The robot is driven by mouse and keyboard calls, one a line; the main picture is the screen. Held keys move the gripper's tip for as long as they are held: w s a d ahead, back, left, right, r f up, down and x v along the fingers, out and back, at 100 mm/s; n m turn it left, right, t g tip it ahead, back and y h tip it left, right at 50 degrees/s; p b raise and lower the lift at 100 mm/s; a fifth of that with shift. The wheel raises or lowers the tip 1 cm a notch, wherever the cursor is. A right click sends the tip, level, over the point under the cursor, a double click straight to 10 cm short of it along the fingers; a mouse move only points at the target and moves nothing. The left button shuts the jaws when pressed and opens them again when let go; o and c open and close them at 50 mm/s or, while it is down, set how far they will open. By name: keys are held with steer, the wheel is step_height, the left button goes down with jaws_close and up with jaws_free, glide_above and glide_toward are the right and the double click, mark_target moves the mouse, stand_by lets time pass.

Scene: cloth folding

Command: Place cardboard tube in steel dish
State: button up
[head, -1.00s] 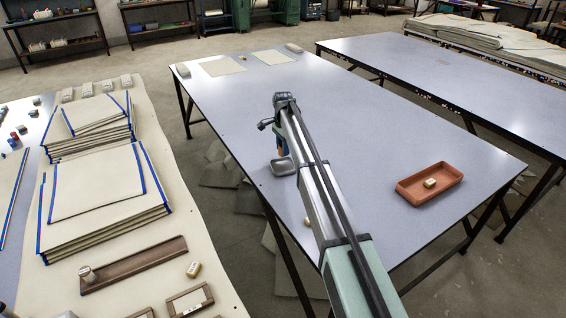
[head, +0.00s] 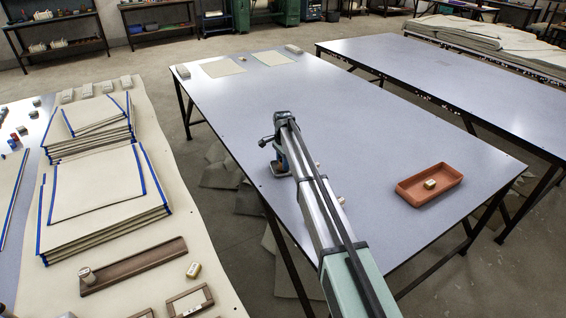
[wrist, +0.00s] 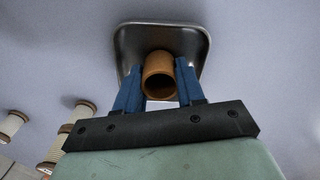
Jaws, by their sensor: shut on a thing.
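The cardboard tube (wrist: 160,83), short, brown and hollow, is between the two blue fingers of my gripper (wrist: 158,88) in the wrist view, with its open end towards the camera. My gripper is shut on it. The steel dish (wrist: 127,42), dark grey with rounded corners, lies on the table just behind the tube. The tube overlaps the dish in this view; whether it touches the dish floor I cannot tell. In the head view my gripper (head: 277,160) is at the dish, which is largely hidden, and the tube cannot be made out.
The grey-blue table (head: 370,110) is mostly clear. A terracotta tray (head: 408,195) with a small spool inside stands at the right. Several thread spools (wrist: 80,111) lie left in the wrist view. Stacked cloths (head: 105,185) lie on the left table, apart from my arm.

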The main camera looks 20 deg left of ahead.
steer(key=o, duration=1)
step_height(320, 180, up, 12)
steer(key=shift+r, duration=0.15)
